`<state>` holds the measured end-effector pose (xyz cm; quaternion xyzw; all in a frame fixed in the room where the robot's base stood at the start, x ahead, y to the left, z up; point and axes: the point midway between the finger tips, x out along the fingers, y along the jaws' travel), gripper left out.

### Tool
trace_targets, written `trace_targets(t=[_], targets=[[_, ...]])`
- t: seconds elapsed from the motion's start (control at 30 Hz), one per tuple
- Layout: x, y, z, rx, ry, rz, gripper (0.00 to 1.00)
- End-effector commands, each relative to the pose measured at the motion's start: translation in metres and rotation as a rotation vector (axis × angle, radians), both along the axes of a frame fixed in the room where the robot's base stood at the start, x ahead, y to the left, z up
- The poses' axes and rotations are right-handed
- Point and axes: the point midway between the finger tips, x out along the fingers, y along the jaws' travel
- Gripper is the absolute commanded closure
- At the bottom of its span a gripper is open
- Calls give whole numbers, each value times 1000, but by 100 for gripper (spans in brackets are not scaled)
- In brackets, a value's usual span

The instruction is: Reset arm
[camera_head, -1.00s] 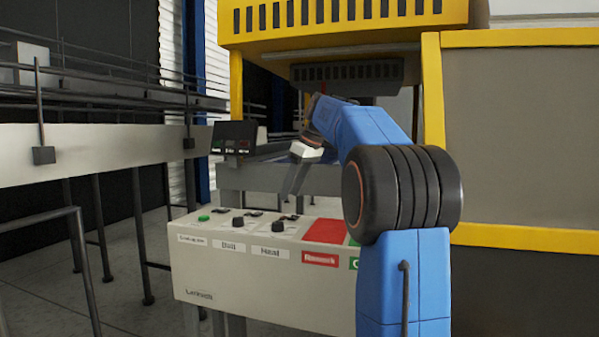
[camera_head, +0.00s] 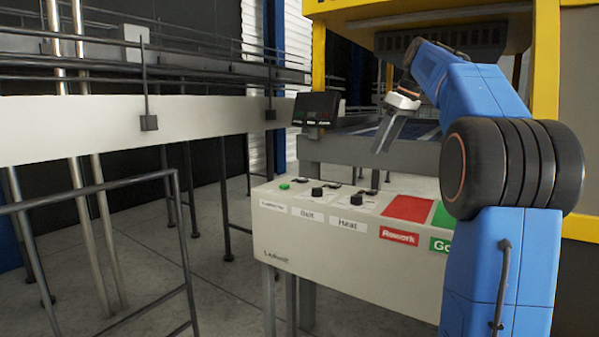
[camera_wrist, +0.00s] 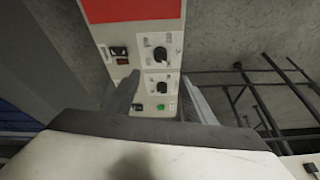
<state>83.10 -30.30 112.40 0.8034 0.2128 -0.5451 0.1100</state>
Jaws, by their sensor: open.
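My gripper (camera_head: 384,140) hangs from my blue arm above the back of the white control panel (camera_head: 325,238) in the head view. In the wrist view my two grey gripper fingers (camera_wrist: 155,98) stand apart with nothing between them, and the panel lies beyond them. The panel carries a green button (camera_head: 285,186), black knobs (camera_head: 317,193), a red Rework pad (camera_head: 408,208) and a green pad (camera_head: 444,216) partly hidden by my arm. The wrist view shows the red pad (camera_wrist: 135,10), knobs (camera_wrist: 161,86) and green button (camera_wrist: 160,107).
A yellow-framed machine (camera_head: 545,70) stands behind and right of my arm. A small dark display (camera_head: 317,109) sits behind the panel. A conveyor (camera_head: 70,130) with rails runs along the left, with a metal railing (camera_head: 180,230) in front. Bare floor shows between railing and panel.

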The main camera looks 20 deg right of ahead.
Motion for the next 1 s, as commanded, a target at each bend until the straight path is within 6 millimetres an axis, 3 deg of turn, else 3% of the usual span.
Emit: trace_targets(t=[0.17, 0.47, 0.77, 1.0], targets=[[-4, 8, -2, -1, 1, -9, 50], [-50, 77, -36, -11, 26, -117, 50], [-120, 145, -98, -30, 39, -241, 50], [-183, 185, -162, -45, 32, -326, 50]])
